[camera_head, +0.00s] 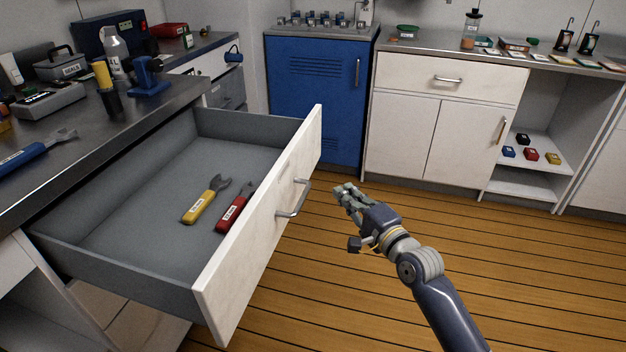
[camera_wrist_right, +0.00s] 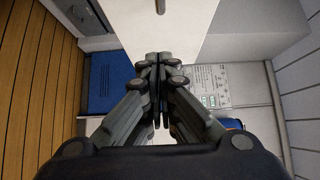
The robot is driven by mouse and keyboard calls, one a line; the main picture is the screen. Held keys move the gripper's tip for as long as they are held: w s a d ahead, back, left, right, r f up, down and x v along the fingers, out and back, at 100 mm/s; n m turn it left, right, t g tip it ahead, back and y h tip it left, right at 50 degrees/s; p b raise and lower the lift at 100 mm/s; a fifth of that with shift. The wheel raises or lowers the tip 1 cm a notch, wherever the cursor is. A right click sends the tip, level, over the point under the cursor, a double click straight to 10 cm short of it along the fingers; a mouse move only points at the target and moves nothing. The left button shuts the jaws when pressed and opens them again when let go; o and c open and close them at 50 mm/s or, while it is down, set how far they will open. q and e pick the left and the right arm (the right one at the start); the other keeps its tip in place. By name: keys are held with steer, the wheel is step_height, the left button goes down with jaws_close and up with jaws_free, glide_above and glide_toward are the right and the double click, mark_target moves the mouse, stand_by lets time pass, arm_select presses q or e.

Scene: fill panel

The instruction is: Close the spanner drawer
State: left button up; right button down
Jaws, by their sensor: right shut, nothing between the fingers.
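The spanner drawer (camera_head: 262,232) is pulled far out from the workbench at the left, its white front facing right with a metal handle (camera_head: 293,200). Inside it lie a yellow spanner (camera_head: 203,202) and a red spanner (camera_head: 234,208), apart from each other. My right gripper (camera_head: 345,190) is to the right of the drawer front, short of the handle and apart from it, shut and empty. In the right wrist view the closed fingers (camera_wrist_right: 158,62) point toward a pale panel (camera_wrist_right: 160,28) with a metal bar at the top edge. My left gripper is not in view.
A blue spanner (camera_head: 30,155) lies on the workbench top (camera_head: 150,112) beside several tools. A blue cabinet (camera_head: 318,105) and white cabinets (camera_head: 440,110) line the back. An open shelf (camera_head: 522,177) holds small coloured boxes. The wooden floor (camera_head: 510,270) at the right is clear.

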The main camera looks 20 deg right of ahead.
steer(key=b, duration=0.2)
glide_toward(304, 165)
steer(key=w+d, duration=0.2)
steer(key=w, duration=0.1)
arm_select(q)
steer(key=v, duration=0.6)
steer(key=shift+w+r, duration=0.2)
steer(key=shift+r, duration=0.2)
arm_select(e)
steer(key=shift+w+a, duration=0.35)
steer(key=shift+a, duration=0.35)
steer(key=shift+w+a, duration=0.3)
steer(key=shift+a, duration=0.4)
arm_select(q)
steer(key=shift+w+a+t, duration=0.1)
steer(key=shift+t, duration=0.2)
arm_select(e)
steer(key=shift+a, duration=0.1)
